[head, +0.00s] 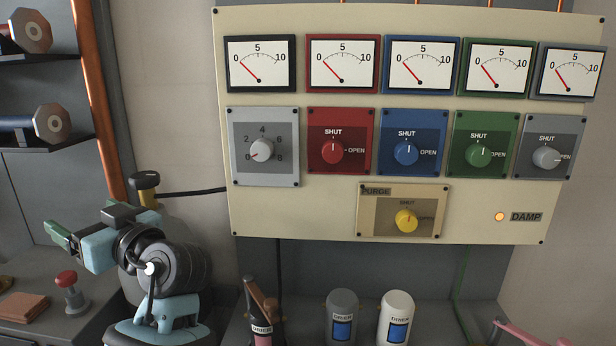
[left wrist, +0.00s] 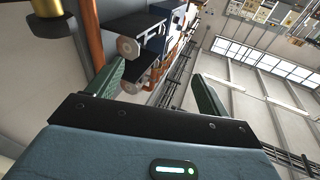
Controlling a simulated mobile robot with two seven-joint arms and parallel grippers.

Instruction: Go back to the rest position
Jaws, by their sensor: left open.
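My left gripper (head: 58,236) is in the lower left of the head view, with its green fingers pointing left, away from the panel. In the left wrist view its two fingers (left wrist: 160,88) stand wide apart with nothing between them. My left arm is folded behind it. A pink finger-like piece (head: 518,334) at the lower right edge of the head view looks like part of my right gripper. Most of it is cut off, so its opening is hidden.
Two drier canisters (head: 342,310) (head: 396,312) stand below. A brass-necked cylinder (head: 146,190), copper pipe (head: 98,100) and shelves (head: 40,60) are close on the left.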

